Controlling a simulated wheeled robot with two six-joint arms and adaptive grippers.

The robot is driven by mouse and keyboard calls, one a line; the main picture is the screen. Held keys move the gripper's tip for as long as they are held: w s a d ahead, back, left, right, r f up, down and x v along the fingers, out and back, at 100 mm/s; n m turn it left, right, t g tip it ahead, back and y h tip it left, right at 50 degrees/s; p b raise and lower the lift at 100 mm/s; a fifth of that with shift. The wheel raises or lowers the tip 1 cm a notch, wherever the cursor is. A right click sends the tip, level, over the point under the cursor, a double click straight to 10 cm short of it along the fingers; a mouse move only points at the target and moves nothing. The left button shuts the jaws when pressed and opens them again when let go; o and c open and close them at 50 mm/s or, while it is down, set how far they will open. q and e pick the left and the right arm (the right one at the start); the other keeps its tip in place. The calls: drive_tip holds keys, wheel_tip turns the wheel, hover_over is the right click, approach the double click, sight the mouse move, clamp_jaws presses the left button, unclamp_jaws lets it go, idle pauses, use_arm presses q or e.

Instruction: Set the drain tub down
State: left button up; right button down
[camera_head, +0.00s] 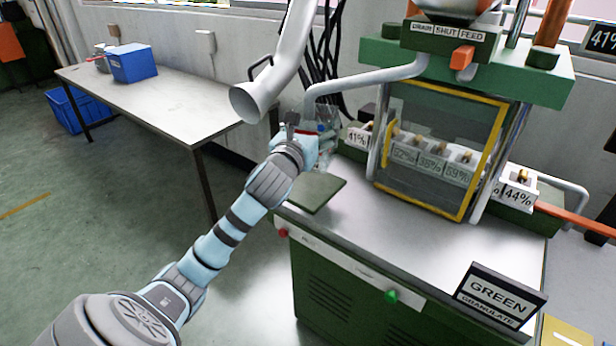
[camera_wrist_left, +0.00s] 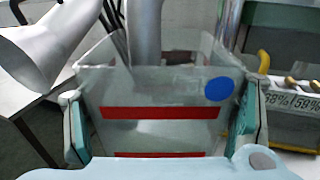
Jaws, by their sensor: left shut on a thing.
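The drain tub (camera_wrist_left: 165,135) is clear, with red stripes and a blue dot on its near wall. My left gripper (camera_wrist_left: 162,118) has one finger on each side of it and is shut on it. In the head view the left gripper (camera_head: 303,138) is above the back left of the machine's bench. The tub (camera_head: 329,128) shows there only in part, behind the gripper. Whether its base touches anything is hidden. My right gripper is out of view.
A dark green pad (camera_head: 316,192) lies on the bench's (camera_head: 380,225) left corner. A guarded machine (camera_head: 440,150) with numbered blocks stands to the right. A grey duct (camera_head: 280,75) hangs just above and left of the gripper. A side table (camera_head: 175,110) holds a blue box (camera_head: 133,63).

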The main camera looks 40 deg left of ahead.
use_arm(q)
drive_tip(key=shift+w+a+r+n+y, duration=0.1)
drive_tip(key=shift+a+r+n+y, duration=0.35)
drive_tip(key=shift+r, duration=0.45)
drive_tip(key=shift+a+f+g+y, duration=0.2)
drive_tip(key=shift+a+g+y, duration=0.1)
drive_tip(key=shift+y, duration=0.05)
wheel_tip(320, 180, down, 9)
drive_tip(key=b, duration=0.4)
drive_tip(key=shift+f, duration=0.15)
drive_tip(key=o, duration=1.4)
